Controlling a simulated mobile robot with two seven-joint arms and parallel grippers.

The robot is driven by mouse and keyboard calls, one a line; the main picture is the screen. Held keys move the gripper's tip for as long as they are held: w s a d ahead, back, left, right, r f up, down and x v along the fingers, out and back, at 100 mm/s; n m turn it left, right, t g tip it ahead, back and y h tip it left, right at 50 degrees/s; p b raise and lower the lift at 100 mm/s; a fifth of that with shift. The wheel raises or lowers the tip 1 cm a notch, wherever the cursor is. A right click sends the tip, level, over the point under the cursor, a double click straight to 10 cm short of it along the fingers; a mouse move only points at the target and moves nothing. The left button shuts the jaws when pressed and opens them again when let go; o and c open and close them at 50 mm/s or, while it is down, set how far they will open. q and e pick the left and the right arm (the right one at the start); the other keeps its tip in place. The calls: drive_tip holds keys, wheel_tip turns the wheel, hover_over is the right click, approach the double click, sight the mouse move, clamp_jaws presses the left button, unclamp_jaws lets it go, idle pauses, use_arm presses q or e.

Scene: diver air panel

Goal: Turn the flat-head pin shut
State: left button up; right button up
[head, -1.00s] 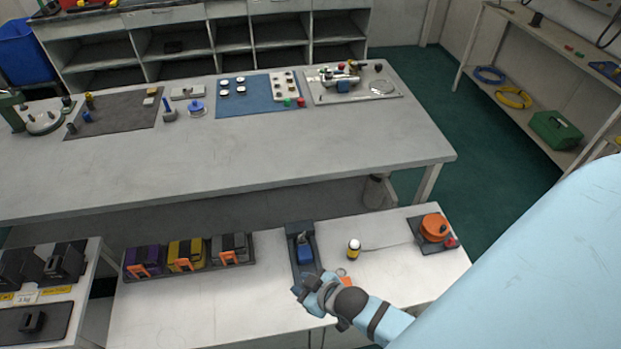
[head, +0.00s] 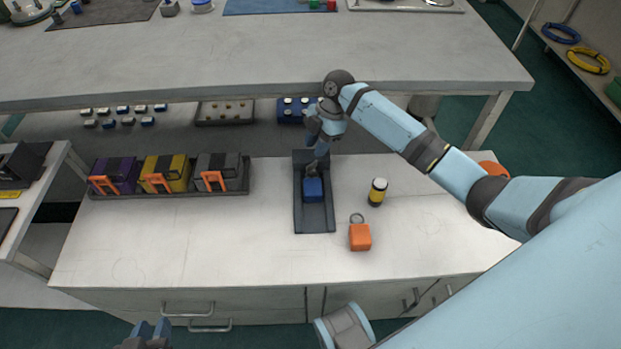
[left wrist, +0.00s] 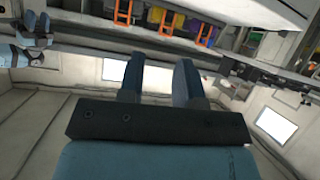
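A blue block (head: 313,189) sits in a dark upright-backed cradle (head: 314,222) on the front bench. I cannot make out the flat-head pin; it may be too small or hidden by my right gripper. My right gripper (head: 318,160) is over the back end of the cradle, pointing down just behind the blue block. Its fingertips are too small to tell open from shut or whether they touch anything. My left gripper (head: 152,328) is low in front of the bench, away from the cradle. The left wrist view shows its two fingers (left wrist: 160,82) apart with nothing between.
A yellow-and-black cylinder (head: 377,192) and an orange block with a ring (head: 360,237) stand right of the cradle. A rack (head: 170,192) of purple, yellow and grey units is to the left. An orange round object (head: 493,168) is partly behind my right arm. The bench front is clear.

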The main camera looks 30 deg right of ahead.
sight(310, 165)
drive_tip(key=shift+n, duration=0.3)
drive_tip(key=x, duration=0.2)
drive_tip(key=b+x, duration=0.1)
drive_tip(key=x, duration=0.1)
drive_tip(key=b+x, duration=0.1)
drive_tip(key=x, duration=0.1)
drive_tip(key=shift+d+f, duration=0.1)
drive_tip(key=shift+f, duration=0.3)
clamp_jaws()
